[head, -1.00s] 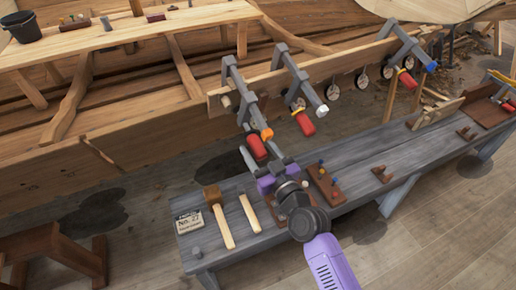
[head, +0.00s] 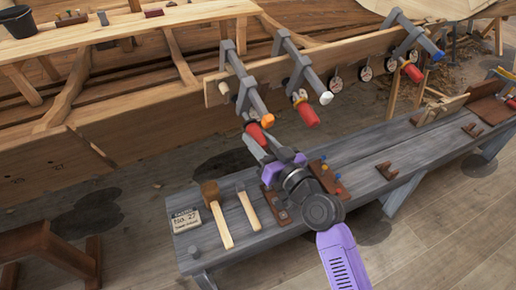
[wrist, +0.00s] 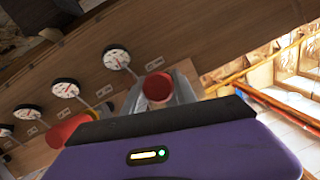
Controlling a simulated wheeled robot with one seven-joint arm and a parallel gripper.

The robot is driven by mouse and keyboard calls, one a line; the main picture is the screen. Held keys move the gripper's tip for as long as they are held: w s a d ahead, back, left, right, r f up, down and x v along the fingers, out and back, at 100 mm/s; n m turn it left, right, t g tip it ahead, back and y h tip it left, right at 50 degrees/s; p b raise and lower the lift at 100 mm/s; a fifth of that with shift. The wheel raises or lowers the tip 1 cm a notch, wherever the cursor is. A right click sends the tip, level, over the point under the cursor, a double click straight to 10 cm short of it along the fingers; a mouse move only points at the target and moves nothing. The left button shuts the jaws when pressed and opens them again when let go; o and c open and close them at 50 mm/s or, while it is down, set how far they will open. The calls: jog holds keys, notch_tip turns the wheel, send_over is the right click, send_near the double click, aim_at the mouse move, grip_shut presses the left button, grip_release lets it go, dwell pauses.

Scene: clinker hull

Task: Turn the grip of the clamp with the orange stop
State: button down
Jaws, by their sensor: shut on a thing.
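The clamp with the orange stop (head: 268,120) is the leftmost clamp on the hull plank in the head view. Its grey bar slopes down toward me, and its red grip (head: 256,132) sits below and left of the stop. My gripper (head: 260,146) is shut on this red grip from the front. In the wrist view the grip's round red end (wrist: 158,87) shows between grey fingers, just beyond my purple gripper body. The fingers and gripper body hide part of the grip.
A blue-stopped clamp (head: 437,56) stands farther right.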

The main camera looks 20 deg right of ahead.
aim_at(267, 148)
jog(key=m+y+b, duration=0.1)
jog(key=b, duration=0.2)
jog(key=m+y+b, duration=0.2)
jog(key=b, duration=0.2)
jog(key=shift+f, duration=0.4)
jog(key=m+y+b, duration=0.2)
jog(key=b, duration=0.1)
jog(key=shift+r+m+t+y+b, duration=0.25)
jog(key=shift+m+y+b, duration=0.35)
jog(key=shift+m+b, duration=0.6)
jog(key=c, duration=1)
grip_release()
jog(key=shift+o, duration=0.2)
jog(key=shift+r, duration=0.1)
jog(key=shift+s+d, duration=0.1)
jog(key=shift+v, duration=3.8)
